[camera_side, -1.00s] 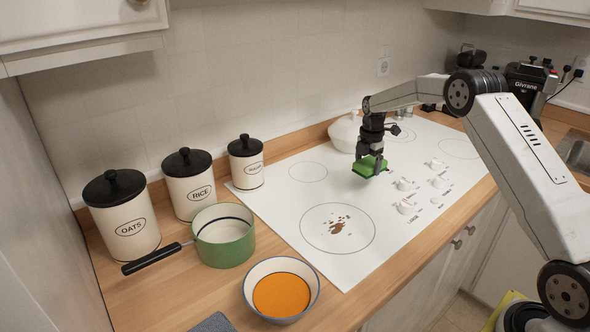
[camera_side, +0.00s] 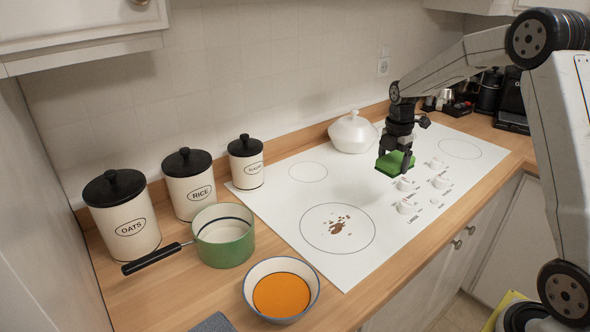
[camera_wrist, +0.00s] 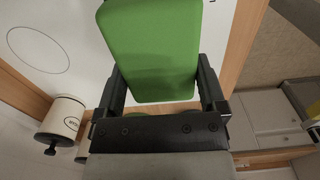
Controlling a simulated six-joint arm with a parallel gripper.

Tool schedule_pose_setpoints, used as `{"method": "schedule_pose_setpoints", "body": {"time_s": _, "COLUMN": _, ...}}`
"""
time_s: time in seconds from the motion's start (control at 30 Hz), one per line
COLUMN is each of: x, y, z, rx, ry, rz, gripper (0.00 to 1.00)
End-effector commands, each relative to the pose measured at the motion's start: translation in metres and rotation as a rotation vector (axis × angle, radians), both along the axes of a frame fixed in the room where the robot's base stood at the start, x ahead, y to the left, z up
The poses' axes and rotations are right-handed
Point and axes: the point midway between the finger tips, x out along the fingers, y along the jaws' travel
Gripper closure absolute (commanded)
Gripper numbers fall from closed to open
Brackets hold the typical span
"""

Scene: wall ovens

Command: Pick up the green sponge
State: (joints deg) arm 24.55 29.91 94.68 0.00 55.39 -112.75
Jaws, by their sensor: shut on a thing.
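The green sponge (camera_side: 395,164) is held in my gripper (camera_side: 397,152), above the white cooktop near its control knobs. In the wrist view the sponge (camera_wrist: 150,45) fills the upper middle, and the two fingers of my gripper (camera_wrist: 160,85) are on either side of it. My gripper is shut on the sponge. The sponge looks clear of the cooktop surface and slightly tilted in the side view.
The white cooktop (camera_side: 270,205) has a brown spill (camera_side: 338,225) on the front burner ring. A white lidded dish (camera_side: 353,133) stands behind. A green pot (camera_side: 225,245), a bowl of orange soup (camera_side: 281,296) and canisters (camera_side: 191,188) stand at left.

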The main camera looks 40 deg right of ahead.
Motion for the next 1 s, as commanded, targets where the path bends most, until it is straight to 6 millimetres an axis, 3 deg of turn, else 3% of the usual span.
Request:
{"method": "schedule_pose_setpoints", "body": {"time_s": 0.2, "x": -0.0086, "y": 0.0030, "z": 0.0039, "rx": 0.000, "ry": 0.000, "rz": 0.000, "gripper": 0.65}}
{"method": "schedule_pose_setpoints", "body": {"time_s": 0.77, "x": -0.0094, "y": 0.0033, "z": 0.0042, "rx": 0.000, "ry": 0.000, "rz": 0.000, "gripper": 0.65}}
{"method": "schedule_pose_setpoints", "body": {"time_s": 0.8, "x": -0.0094, "y": 0.0033, "z": 0.0042, "rx": 0.000, "ry": 0.000, "rz": 0.000, "gripper": 0.23}}
{"method": "schedule_pose_setpoints", "body": {"time_s": 0.9, "x": -0.0093, "y": 0.0034, "z": 0.0042, "rx": 0.000, "ry": 0.000, "rz": 0.000, "gripper": 0.55}}
{"method": "schedule_pose_setpoints", "body": {"time_s": 1.0, "x": -0.0091, "y": 0.0039, "z": 0.0041, "rx": 0.000, "ry": 0.000, "rz": 0.000, "gripper": 0.57}}
